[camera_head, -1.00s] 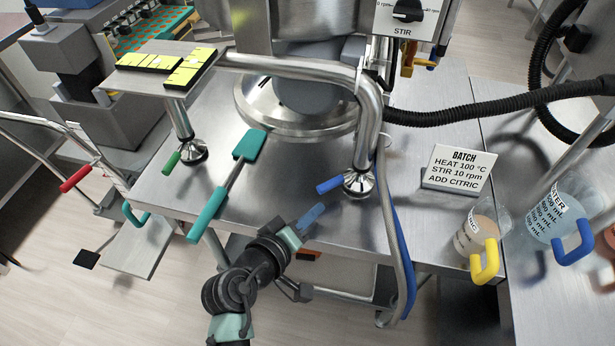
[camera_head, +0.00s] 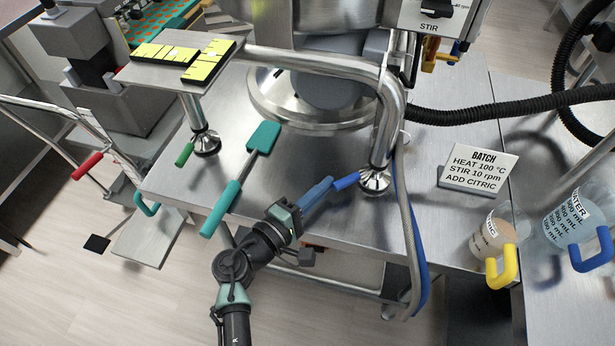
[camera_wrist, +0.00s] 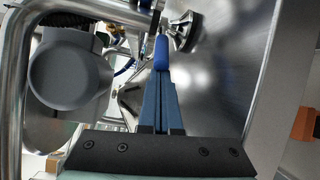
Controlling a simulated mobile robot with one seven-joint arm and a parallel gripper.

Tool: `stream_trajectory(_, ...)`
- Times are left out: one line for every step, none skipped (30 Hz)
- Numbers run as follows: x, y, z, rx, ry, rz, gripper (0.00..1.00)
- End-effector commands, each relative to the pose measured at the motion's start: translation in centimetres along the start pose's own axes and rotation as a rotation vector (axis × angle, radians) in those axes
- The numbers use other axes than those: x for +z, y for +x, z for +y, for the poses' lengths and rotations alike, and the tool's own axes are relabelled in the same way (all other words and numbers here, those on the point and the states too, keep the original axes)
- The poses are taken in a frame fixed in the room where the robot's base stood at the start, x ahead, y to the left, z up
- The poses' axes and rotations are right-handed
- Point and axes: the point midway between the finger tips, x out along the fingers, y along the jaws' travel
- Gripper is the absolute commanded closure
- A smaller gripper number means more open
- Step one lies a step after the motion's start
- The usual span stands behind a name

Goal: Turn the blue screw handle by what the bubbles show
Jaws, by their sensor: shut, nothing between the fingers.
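The blue screw handle (camera_head: 346,181) sticks out from the round metal foot (camera_head: 374,180) under the right leg of the bent pipe frame. My gripper (camera_head: 328,184) is shut and empty. In the head view its blue fingertips reach the free end of the blue handle; I cannot tell whether they touch. In the wrist view the blue handle (camera_wrist: 161,52) lies straight beyond the shut fingers (camera_wrist: 158,82). Two yellow bubble levels (camera_head: 165,52) and (camera_head: 209,61) lie at right angles on the plate at upper left; their bubbles are too small to read. A green screw handle (camera_head: 185,154) is on the left foot.
A teal spatula (camera_head: 240,180) lies on the table left of my gripper. A batch sign (camera_head: 478,170), a yellow-handled beaker (camera_head: 497,240) and a blue-handled water jug (camera_head: 572,222) stand at right. Hoses (camera_head: 409,225) hang just right of the foot.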

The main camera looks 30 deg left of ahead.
Motion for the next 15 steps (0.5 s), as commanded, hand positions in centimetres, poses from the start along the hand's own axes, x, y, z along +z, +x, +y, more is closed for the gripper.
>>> stream_trajectory(0.0,0.7,0.1,0.001,0.001,-0.001,1.00)
stream_trajectory(0.0,1.0,0.1,0.001,0.000,0.000,1.00)
stream_trajectory(0.0,1.4,0.1,0.001,0.001,0.000,1.00)
stream_trajectory(0.0,1.6,0.1,0.001,0.001,-0.001,1.00)
stream_trajectory(0.0,1.8,0.1,0.001,0.001,-0.001,1.00)
stream_trajectory(0.0,2.0,0.0,0.000,0.001,0.000,1.00)
stream_trajectory(0.0,2.1,0.0,0.000,0.000,0.000,1.00)
stream_trajectory(0.0,2.1,0.0,-0.001,0.000,0.000,1.00)
stream_trajectory(0.0,2.2,0.0,-0.001,0.000,0.001,1.00)
stream_trajectory(0.0,2.2,0.0,-0.001,0.001,0.001,1.00)
stream_trajectory(0.0,2.2,0.0,-0.001,0.001,0.001,1.00)
stream_trajectory(0.0,2.2,0.0,-0.001,0.001,0.001,1.00)
stream_trajectory(0.0,2.2,0.0,0.000,0.001,0.001,1.00)
stream_trajectory(0.0,2.2,0.0,0.000,0.001,0.001,1.00)
stream_trajectory(0.0,2.2,0.0,0.000,0.001,0.001,1.00)
